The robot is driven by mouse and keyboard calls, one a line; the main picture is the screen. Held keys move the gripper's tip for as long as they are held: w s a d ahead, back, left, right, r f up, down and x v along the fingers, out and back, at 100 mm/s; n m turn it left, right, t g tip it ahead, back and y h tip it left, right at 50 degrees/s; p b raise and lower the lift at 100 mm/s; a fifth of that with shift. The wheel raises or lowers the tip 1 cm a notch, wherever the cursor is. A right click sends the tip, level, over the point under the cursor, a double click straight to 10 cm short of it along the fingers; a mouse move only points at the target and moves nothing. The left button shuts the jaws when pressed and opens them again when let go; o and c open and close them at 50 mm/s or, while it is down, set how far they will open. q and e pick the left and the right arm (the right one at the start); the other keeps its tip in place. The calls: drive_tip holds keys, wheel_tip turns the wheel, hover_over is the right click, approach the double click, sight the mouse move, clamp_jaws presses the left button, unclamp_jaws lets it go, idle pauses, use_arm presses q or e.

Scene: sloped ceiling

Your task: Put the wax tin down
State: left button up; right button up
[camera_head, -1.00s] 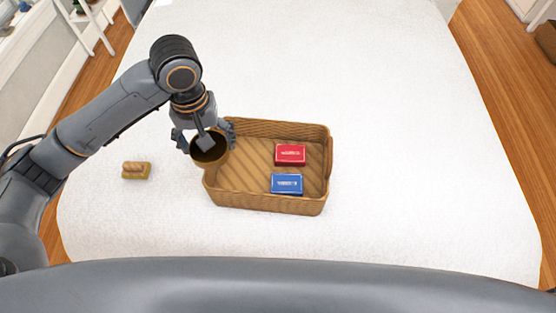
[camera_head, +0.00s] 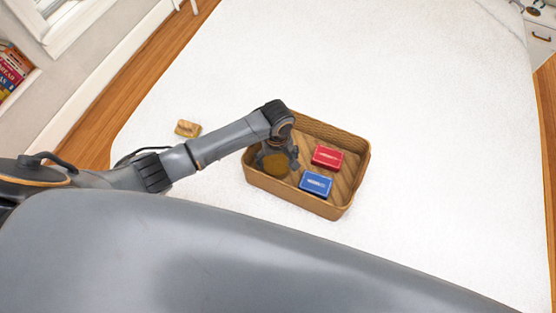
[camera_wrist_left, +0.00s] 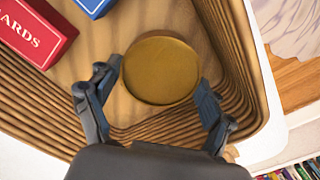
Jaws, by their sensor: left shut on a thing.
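The wax tin (camera_head: 272,166) is round with a brownish-gold top. It is inside the left end of the wicker basket (camera_head: 356,183). My left gripper (camera_head: 277,157) reaches down into the basket and is shut on the tin. In the left wrist view the tin (camera_wrist_left: 160,72) sits between the two dark fingers, above the slatted basket floor. I cannot tell whether its underside touches the floor. The gripper and arm hide part of the tin in the head view. My right gripper is not in view.
A red card box (camera_head: 327,157) and a blue box (camera_head: 316,183) lie in the basket, right of the tin. A small yellow-brown brush-like item (camera_head: 187,128) lies outside, to the upper left. The white surface (camera_head: 440,150) around the basket is mostly clear.

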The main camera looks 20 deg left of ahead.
use_arm(q)
drive_tip(key=shift+f, duration=0.75)
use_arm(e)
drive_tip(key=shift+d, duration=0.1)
use_arm(q)
drive_tip(key=shift+f, duration=0.15)
drive_tip(key=o, duration=1.2)
drive_tip(key=shift+o, duration=0.4)
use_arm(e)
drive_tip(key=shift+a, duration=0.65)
